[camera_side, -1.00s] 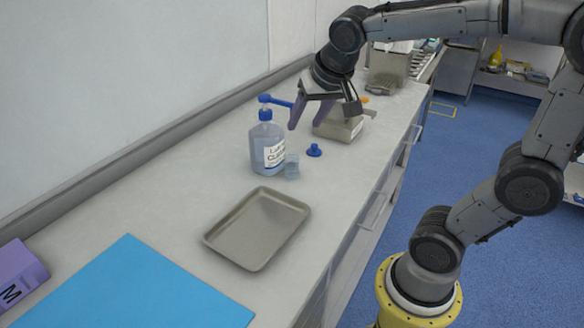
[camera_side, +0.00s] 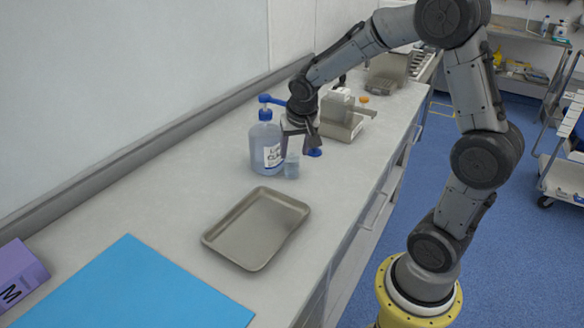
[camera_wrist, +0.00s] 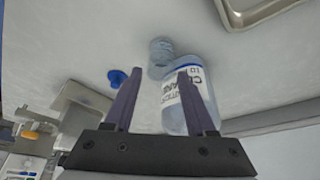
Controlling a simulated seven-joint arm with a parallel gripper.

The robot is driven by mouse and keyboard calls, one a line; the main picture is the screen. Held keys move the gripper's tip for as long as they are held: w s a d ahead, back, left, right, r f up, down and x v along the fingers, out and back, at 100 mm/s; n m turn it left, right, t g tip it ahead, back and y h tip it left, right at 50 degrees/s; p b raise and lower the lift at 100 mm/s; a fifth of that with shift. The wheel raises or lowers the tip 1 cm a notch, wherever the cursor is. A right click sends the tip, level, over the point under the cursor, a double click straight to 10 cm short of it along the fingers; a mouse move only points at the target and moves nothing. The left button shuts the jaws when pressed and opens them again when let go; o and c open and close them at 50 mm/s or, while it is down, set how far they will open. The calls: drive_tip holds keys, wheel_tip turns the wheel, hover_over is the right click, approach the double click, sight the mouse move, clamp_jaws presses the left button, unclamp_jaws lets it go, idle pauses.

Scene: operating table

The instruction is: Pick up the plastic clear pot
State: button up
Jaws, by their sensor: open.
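The clear plastic pot (camera_side: 292,167) stands upright on the counter, just right of a labelled bottle with a blue pump top (camera_side: 266,153). In the wrist view the pot (camera_wrist: 161,49) lies just beyond my fingertips, roughly centred between them. My gripper (camera_side: 297,144) is open and empty, pointing down close above the pot and beside the bottle. In the wrist view the right finger of my gripper (camera_wrist: 160,75) overlaps the labelled bottle (camera_wrist: 202,108) in the picture; I cannot tell whether they touch.
A small blue cap (camera_side: 314,152) lies right of the pot, partly behind my gripper. A metal container (camera_side: 342,125) stands behind.

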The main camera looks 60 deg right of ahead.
sight(292, 166)
drive_tip(key=x, duration=0.5)
clamp_jaws()
